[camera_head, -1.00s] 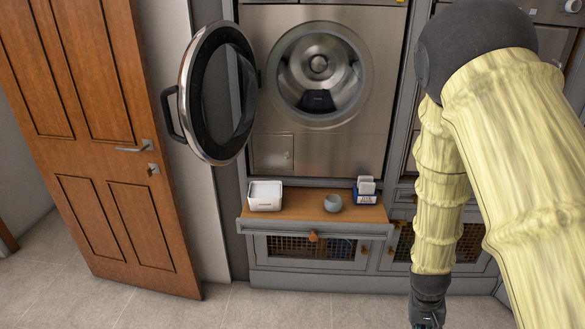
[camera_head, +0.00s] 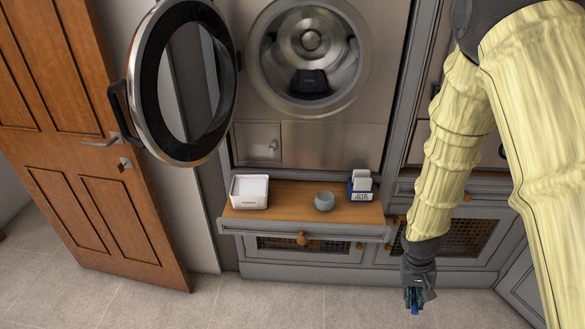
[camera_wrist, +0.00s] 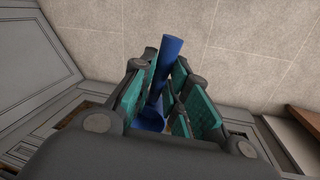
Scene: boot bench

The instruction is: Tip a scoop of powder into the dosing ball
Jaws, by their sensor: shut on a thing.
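My gripper (camera_head: 415,297) hangs low at the right, in front of the lower cabinets and over the floor, well apart from the shelf. It is shut on a blue scoop (camera_wrist: 170,65), whose handle sticks out between the teal finger pads in the wrist view. The scoop's lower end is partly hidden between the fingers; whether it holds powder cannot be told. A small round grey cup-like thing with an open top, seemingly the dosing ball (camera_head: 324,201), stands mid-shelf. A white open box (camera_head: 249,205) with white contents, perhaps the powder, stands at the shelf's left end.
A blue and white box (camera_head: 361,194) with white pieces stands at the right of the wooden shelf (camera_head: 285,211). The shelf projects below the washing machine (camera_head: 330,142). Its round door (camera_head: 182,149) hangs open at left. A wooden door (camera_head: 98,214) stands farther left. The floor ahead is clear.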

